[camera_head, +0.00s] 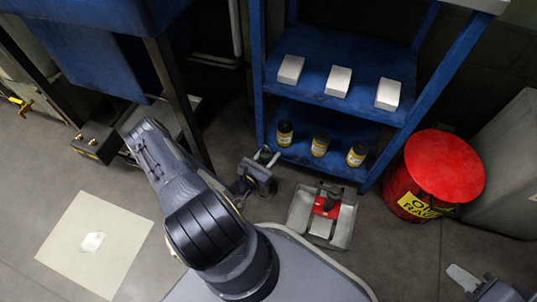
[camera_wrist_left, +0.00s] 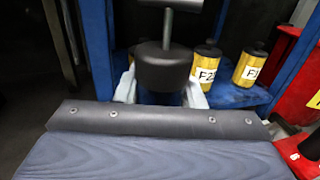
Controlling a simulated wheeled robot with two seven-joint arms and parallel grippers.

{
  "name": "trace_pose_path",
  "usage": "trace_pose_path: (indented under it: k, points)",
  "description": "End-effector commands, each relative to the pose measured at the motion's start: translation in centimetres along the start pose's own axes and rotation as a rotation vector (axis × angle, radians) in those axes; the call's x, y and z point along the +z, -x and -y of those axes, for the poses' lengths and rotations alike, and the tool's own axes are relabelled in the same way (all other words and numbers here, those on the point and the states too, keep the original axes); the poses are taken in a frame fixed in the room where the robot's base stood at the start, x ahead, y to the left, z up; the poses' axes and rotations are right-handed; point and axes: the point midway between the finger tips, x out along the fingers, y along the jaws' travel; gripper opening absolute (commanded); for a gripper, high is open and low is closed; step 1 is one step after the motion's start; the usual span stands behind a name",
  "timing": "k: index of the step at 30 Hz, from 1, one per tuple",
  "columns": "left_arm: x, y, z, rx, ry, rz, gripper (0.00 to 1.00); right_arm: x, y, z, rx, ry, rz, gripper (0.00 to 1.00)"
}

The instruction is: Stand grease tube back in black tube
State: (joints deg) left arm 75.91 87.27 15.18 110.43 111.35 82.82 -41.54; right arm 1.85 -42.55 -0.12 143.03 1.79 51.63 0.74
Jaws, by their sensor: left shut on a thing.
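My left gripper (camera_head: 267,157) is shut on a dark cylinder with a metal rod (camera_wrist_left: 168,68), close in front of the blue rack. In the left wrist view its pale fingers (camera_wrist_left: 160,92) stand on either side of the cylinder, and the rod points up. I cannot tell whether this is the grease tube or the black tube; its lower end is hidden by the gripper body. Yellow containers with black tops (camera_head: 320,146) stand upright on the low shelf behind; two show in the left wrist view (camera_wrist_left: 206,68). My right gripper (camera_head: 463,278) is at the bottom right, seen only partly.
A red bin (camera_head: 440,165) stands right of the blue rack (camera_head: 370,52). A pale sheet (camera_head: 125,235) with a white lump (camera_head: 92,242) lies at left.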

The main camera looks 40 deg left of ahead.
Motion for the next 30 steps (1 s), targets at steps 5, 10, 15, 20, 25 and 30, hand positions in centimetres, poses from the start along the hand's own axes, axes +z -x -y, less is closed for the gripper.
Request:
trace_pose_path:
  k: [5, 10, 15, 20, 25, 30]
  points:
    - [-0.6, 0.0, 0.0, 0.000, 0.001, 0.002, 0.00, 0.2, -0.4, -0.2, 0.000, 0.000, 0.000, 0.36]
    - [-1.1, 0.0, 0.0, 0.000, 0.001, 0.002, 0.00, 0.3, -0.6, -0.3, 0.000, 0.000, 0.000, 0.36]
    - [-1.6, 0.0, 0.1, 0.000, 0.002, 0.002, 0.00, 0.5, -0.9, -0.4, 0.000, 0.000, 0.000, 0.36]
    - [-2.1, 0.0, 0.0, 0.000, 0.001, 0.002, 0.00, 0.6, -1.1, -0.5, 0.000, 0.000, 0.000, 0.36]
    - [-2.5, 0.0, 0.0, 0.000, 0.001, 0.002, 0.00, 0.7, -1.3, -0.6, 0.000, 0.000, 0.000, 0.36]
    - [-3.0, 0.0, 0.0, 0.000, 0.001, 0.002, 0.00, 0.7, -1.4, -0.7, 0.000, 0.000, 0.000, 0.36]
